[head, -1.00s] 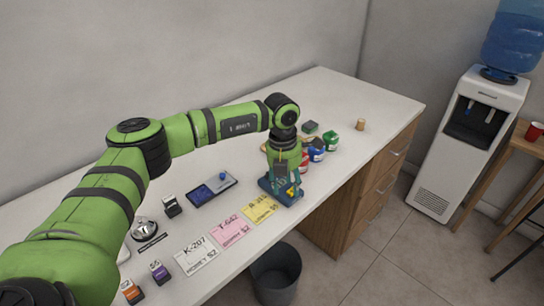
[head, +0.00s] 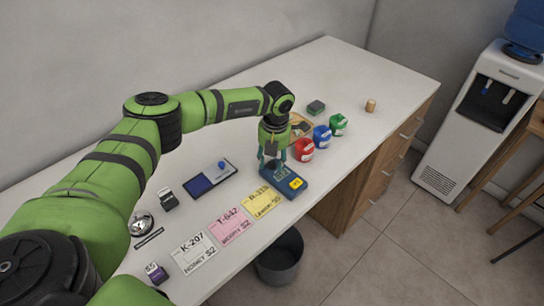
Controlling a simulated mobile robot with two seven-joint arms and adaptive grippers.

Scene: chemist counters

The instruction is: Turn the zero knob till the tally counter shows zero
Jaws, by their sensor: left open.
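A dark blue device with a small grey display and a yellow patch (head: 291,184) lies near the front edge of the white counter; it looks like the tally counter. Its digits are too small to read, and I cannot make out the zero knob. My left gripper (head: 271,164) points down over the device's far left end, with its fingers apart and nothing seen between them. The fingers hide part of that end, and I cannot tell whether they touch it. My right gripper is not in view.
Red (head: 303,149), blue (head: 322,137) and green (head: 338,124) containers stand right of the device. Yellow (head: 262,201), pink (head: 230,226) and white (head: 199,253) cards lie left. A bin (head: 281,258) stands below the edge.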

